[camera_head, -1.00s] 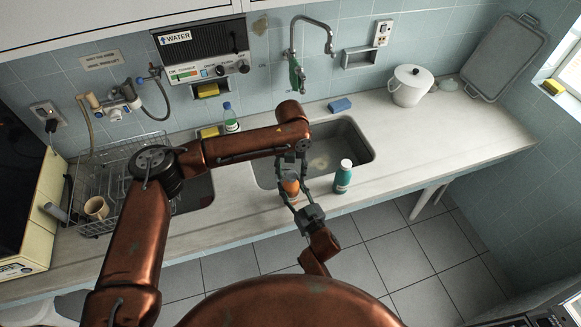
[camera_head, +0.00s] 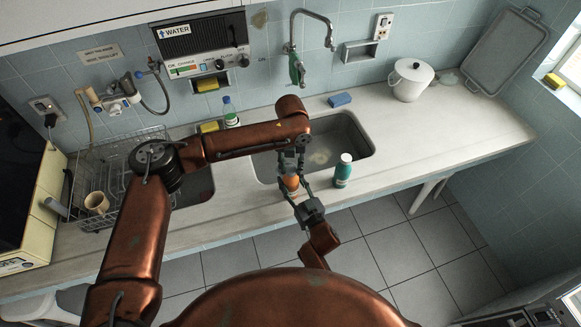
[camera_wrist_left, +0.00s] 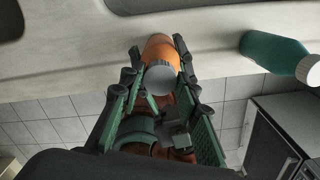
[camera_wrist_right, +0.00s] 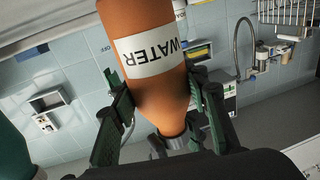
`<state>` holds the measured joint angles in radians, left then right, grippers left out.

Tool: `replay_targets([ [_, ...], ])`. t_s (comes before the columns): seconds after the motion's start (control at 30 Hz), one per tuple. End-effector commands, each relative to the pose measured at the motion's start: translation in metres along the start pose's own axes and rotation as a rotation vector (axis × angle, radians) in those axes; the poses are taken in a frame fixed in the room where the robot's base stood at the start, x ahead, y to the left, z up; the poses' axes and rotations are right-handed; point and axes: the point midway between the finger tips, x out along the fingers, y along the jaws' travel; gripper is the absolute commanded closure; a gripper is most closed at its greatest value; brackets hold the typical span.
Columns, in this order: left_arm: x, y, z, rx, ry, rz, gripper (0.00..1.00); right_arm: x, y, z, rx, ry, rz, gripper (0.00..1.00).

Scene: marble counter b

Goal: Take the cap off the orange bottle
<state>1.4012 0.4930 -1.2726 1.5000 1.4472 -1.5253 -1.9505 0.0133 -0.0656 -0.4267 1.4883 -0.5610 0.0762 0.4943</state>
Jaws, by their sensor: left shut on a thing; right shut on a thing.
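The orange bottle (camera_head: 290,183) stands upright near the sink's front edge, partly hidden by both grippers. Its label reads WATER and shows in the right wrist view (camera_wrist_right: 150,58). Its grey cap (camera_wrist_left: 160,79) is on top, seen end-on in the left wrist view. My left gripper (camera_head: 291,172) comes down from above and is shut at the cap; the exact contact is hard to see. My right gripper (camera_head: 293,188) reaches in from the front and is shut on the bottle, its fingers on either side of the upper body in the right wrist view (camera_wrist_right: 160,95).
A teal bottle (camera_head: 343,172) with a white cap stands close by on the right. The sink (camera_head: 367,150) lies behind. A wire rack (camera_head: 112,160) with a mug (camera_head: 97,202) is at the left. The counter at the right is clear up to a white pot (camera_head: 410,82).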

Motion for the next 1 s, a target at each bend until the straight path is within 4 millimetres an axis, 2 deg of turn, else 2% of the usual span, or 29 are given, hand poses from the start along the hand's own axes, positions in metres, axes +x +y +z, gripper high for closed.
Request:
replay_targets([
  [0.13,0.0000,0.0003,0.0000,-0.058,0.001,0.000,0.99,-0.0001,0.0004,0.0003,0.000,-0.001,0.001,1.00],
  [0.27,0.0006,0.0002,-0.0004,-0.255,0.002,-0.001,0.99,-0.0001,0.0005,0.0003,0.000,-0.001,0.001,1.00],
  [1.0,-0.0004,-0.0004,-0.0007,-1.770,0.002,0.002,0.99,-0.0002,0.0009,0.0004,0.001,-0.001,0.001,1.00],
])
